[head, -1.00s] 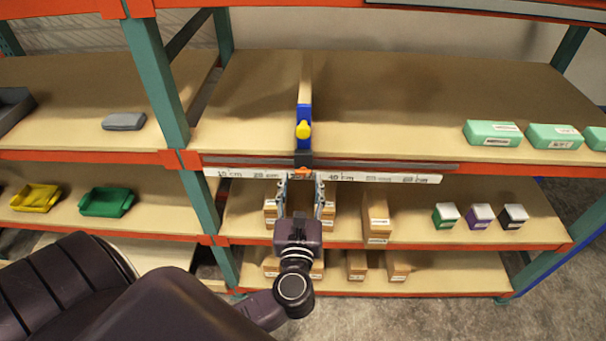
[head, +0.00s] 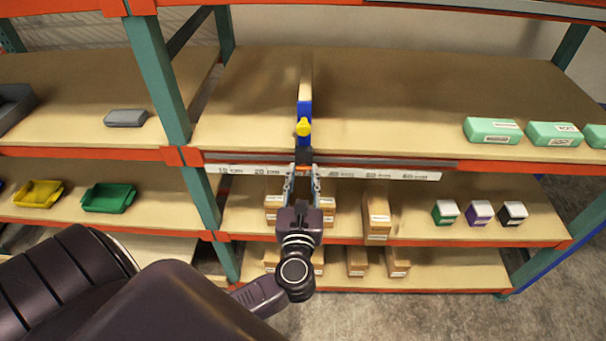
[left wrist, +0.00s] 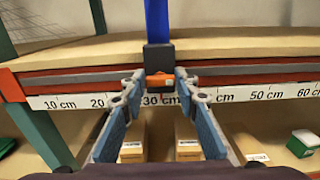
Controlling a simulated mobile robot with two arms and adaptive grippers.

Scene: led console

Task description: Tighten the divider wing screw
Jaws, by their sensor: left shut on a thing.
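The divider (head: 305,111) is a narrow blue upright on the upper shelf board, with a yellow knob (head: 303,127) on its face. A black clamp (head: 303,156) sits at its foot on the shelf's front edge. In the left wrist view an orange wing screw (left wrist: 160,87) sticks out of the black clamp (left wrist: 158,57). My left gripper (head: 303,172) reaches up to it from the front. In the left wrist view its fingertips (left wrist: 160,84) are on both sides of the orange screw, shut on it. My right gripper is not in view.
A white centimetre scale (head: 390,174) runs along the shelf edge behind my fingers. Brown boxes (head: 376,215) stand on the shelf below, close to my gripper. Green cases (head: 492,130) lie at the upper right. The upper board around the divider is clear.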

